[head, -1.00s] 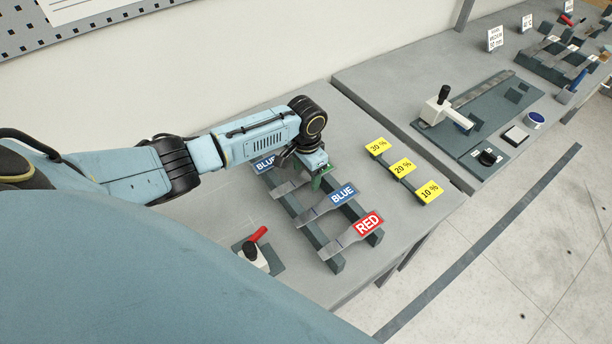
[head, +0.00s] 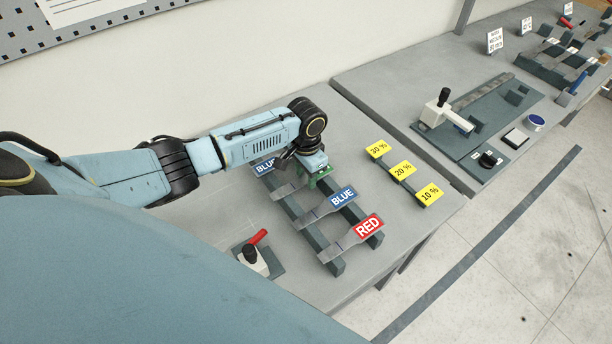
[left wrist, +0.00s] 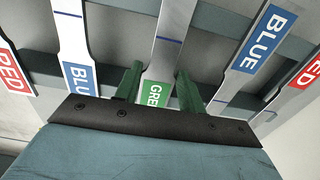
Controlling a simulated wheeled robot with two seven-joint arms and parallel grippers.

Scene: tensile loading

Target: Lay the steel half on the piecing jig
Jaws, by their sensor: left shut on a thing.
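My left gripper (head: 316,176) is at the far part of a dark two-rail rack (head: 337,266) holding flat grey steel specimens with coloured labels. In the left wrist view its green fingers (left wrist: 158,88) stand either side of the specimen with the green label (left wrist: 154,95), shut on its labelled end. That specimen still lies across the rails. Its neighbours carry blue labels (head: 342,196) and a red label (head: 367,227). Which specimen is the steel half, and which fixture is the piecing jig, I cannot tell for sure. My right gripper is not in view.
Yellow 30 %, 20 % and 10 % tags (head: 403,170) stand right of the rack. A small fixture with a red handle (head: 258,238) is near the front. A second bench holds a dark plate with a white clamp (head: 436,112). Bare bench lies between rack and tags.

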